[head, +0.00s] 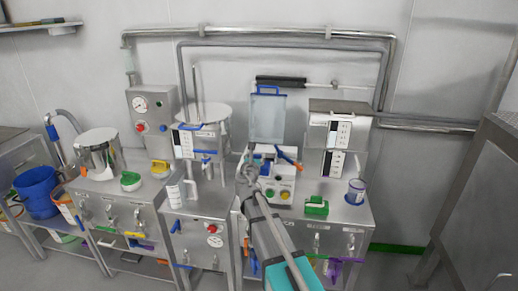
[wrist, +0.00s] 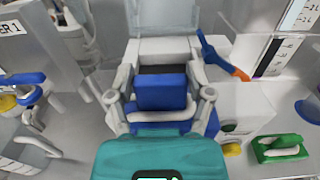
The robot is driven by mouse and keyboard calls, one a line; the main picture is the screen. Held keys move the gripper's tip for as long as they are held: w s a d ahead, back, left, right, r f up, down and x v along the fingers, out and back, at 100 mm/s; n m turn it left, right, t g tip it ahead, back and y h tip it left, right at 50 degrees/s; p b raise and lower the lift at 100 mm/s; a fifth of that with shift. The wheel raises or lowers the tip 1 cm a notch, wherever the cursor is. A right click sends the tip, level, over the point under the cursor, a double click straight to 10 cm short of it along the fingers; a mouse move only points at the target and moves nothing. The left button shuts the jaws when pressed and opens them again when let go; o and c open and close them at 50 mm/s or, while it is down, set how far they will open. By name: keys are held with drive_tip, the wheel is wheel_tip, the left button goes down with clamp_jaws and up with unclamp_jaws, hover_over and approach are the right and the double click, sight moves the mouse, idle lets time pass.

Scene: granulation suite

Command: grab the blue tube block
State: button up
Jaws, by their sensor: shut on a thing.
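The blue tube block (wrist: 161,93) sits between the two fingers of my gripper (wrist: 163,72) in the wrist view. My gripper is shut on it, with a grey finger on each side. A second blue surface shows just below the block, close to my teal wrist; I cannot tell whether it is part of the same piece. In the head view my gripper (head: 249,165) is in front of the white button machine at the middle bench. The block cannot be made out there, hidden by the gripper and arm.
A blue lever with an orange end (wrist: 222,57) is close to the right of my gripper. A green block (head: 316,206) and a clear blue-rimmed cup (head: 355,192) stand to the right. A yellow-handled piece (head: 160,168) and a steel pot (head: 99,150) are on the left.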

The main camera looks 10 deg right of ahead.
sight(255, 156)
drive_tip(key=shift+v, duration=2.6)
